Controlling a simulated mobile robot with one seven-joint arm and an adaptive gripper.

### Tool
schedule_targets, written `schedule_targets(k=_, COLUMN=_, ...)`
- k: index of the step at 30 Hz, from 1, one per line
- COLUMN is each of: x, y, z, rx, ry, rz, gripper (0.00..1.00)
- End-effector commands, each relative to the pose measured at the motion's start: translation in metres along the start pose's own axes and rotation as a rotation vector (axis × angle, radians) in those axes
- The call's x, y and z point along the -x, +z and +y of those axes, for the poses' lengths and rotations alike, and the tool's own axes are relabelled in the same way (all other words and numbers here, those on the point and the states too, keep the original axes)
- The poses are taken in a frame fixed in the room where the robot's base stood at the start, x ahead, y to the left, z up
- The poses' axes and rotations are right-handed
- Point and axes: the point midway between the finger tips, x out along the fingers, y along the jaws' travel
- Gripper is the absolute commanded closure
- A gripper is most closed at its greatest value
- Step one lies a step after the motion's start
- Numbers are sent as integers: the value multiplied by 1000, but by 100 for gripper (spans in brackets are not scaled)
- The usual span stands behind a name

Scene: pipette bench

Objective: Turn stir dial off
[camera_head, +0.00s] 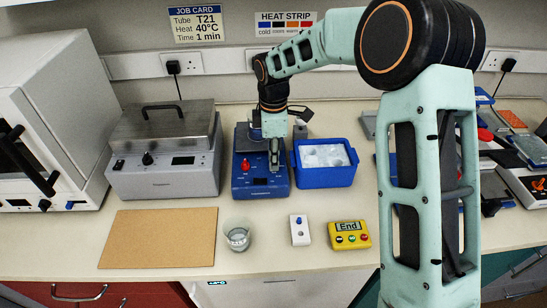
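A blue bench device (262,189) with a grey top stands at the middle back of the bench. A red dial (246,165) sits on the left of its front, and a small dark display (261,181) is below. My gripper (275,166) points down in front of the right half of this device, to the right of the red dial. It hides that part of the front, so a second dial there cannot be made out. The fingers look close together, but I cannot tell whether they are shut or touch anything. No label naming the stir dial is readable.
A blue box with ice (325,179) stands close right of the device. A grey lidded bath (165,172) stands left. In front are a glass beaker (238,237), a small white switch box (299,230), a yellow timer (349,235) and a clear brown mat (160,238).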

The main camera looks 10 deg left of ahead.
Motion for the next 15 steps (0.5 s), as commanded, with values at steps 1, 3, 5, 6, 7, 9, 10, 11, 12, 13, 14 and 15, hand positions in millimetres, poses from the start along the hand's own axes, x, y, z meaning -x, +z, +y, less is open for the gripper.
schedule_targets(k=1, x=0, y=0, z=0, rx=0, ry=1, rz=0, gripper=72)
schedule_targets(k=3, x=0, y=0, z=0, rx=0, ry=0, rz=0, gripper=65)
schedule_targets(k=5, x=0, y=0, z=0, rx=-1, ry=0, rz=0, gripper=64)
schedule_targets(k=6, x=0, y=0, z=0, rx=-1, ry=0, rz=0, gripper=64)
schedule_targets(k=7, x=0, y=0, z=0, rx=-1, ry=-1, rz=0, gripper=64)
schedule_targets(k=9, x=0, y=0, z=0, rx=-1, ry=-1, rz=0, gripper=64)
schedule_targets(k=10, x=0, y=0, z=0, rx=-1, ry=-1, rz=0, gripper=64)
schedule_targets(k=11, x=0, y=0, z=0, rx=-1, ry=-1, rz=0, gripper=64)
schedule_targets(k=12, x=1, y=0, z=0, rx=-1, ry=-1, rz=0, gripper=64)
schedule_targets(k=13, x=2, y=0, z=0, rx=-1, ry=-1, rz=0, gripper=64)
schedule_targets(k=14, x=4, y=0, z=0, rx=-1, ry=0, rz=0, gripper=64)
schedule_targets(k=15, x=8, y=0, z=0, rx=-1, ry=1, rz=0, gripper=64)
